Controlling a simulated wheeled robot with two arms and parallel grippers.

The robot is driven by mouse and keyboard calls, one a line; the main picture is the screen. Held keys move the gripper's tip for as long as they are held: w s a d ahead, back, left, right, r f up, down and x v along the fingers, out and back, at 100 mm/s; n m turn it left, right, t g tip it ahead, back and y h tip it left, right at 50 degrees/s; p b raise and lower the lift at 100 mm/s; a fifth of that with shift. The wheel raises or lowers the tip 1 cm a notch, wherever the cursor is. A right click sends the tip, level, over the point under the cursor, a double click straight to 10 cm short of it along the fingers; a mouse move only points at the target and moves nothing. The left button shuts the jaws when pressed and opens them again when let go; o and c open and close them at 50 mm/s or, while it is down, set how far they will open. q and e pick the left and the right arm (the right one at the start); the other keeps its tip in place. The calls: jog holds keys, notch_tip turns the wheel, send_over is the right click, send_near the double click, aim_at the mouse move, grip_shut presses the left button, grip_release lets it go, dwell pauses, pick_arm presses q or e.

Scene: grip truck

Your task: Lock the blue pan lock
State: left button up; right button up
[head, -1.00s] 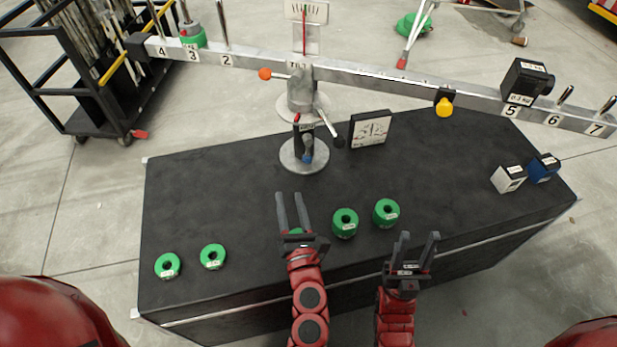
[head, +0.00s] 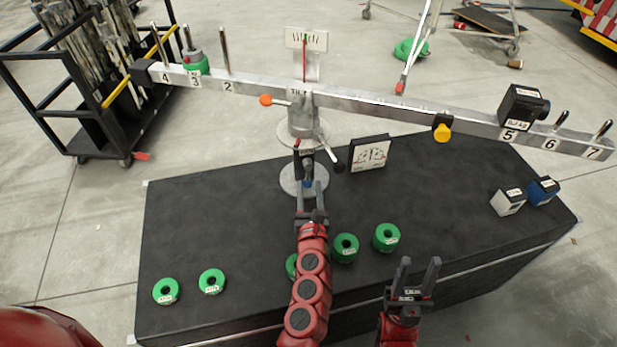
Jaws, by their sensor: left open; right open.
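The balance stand (head: 303,120) carries the long tilted beam (head: 400,107). Low on the stand's post is the small blue knob of the pan lock (head: 308,182), partly hidden by my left gripper. My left gripper (head: 309,194) is open, pointing away from me, with its two fingers on either side of the blue knob in the picture; I cannot tell whether they touch it. My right gripper (head: 416,275) is open and empty over the table's front edge.
An orange-tipped lever (head: 266,100) and a black-knobbed lever (head: 338,167) stick out from the stand. A picture block (head: 369,153) stands to its right. Green ring weights (head: 345,248) lie near the front; white (head: 508,202) and blue (head: 542,191) cubes sit at the right.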

aim_at(308, 175)
pick_arm(q)
jog(key=shift+w+a, duration=0.15)
jog(key=shift+w, duration=1.1)
jog(key=shift+w+a+f, duration=0.1)
jog(key=shift+w, duration=0.35)
grip_shut()
